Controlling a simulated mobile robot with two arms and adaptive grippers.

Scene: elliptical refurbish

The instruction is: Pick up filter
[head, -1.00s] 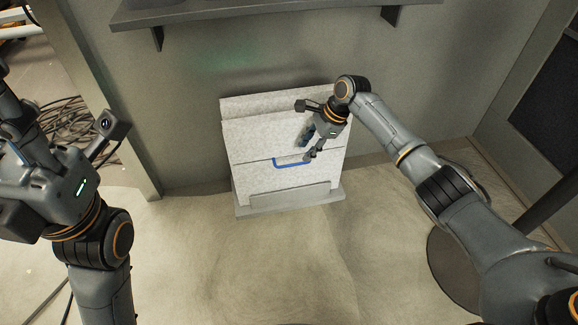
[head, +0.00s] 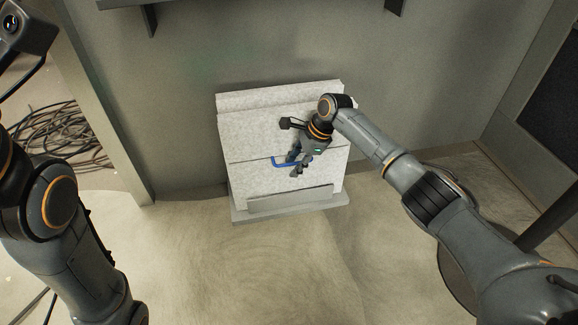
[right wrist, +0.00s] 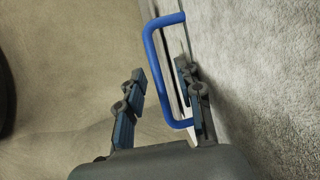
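A blue U-shaped handle (head: 277,163) sits on the front of a speckled white box-like unit (head: 245,140). No separate part can be told clearly as the filter; the handle sits at a seam across the unit's front. My right gripper (head: 296,163) is at the right part of the handle with its fingers apart. In the right wrist view, the long bar of the blue handle (right wrist: 158,70) runs between the two open fingers of the gripper (right wrist: 160,85). The right finger overlaps the handle's opening. My left gripper is out of view; only its arm shows at the left.
The unit stands on a grey base ledge (head: 290,212) against the grey wall (head: 400,70). A shelf with brackets (head: 150,20) is above. Coiled cables (head: 75,145) lie beyond the left wall edge. The sandy floor in front is clear.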

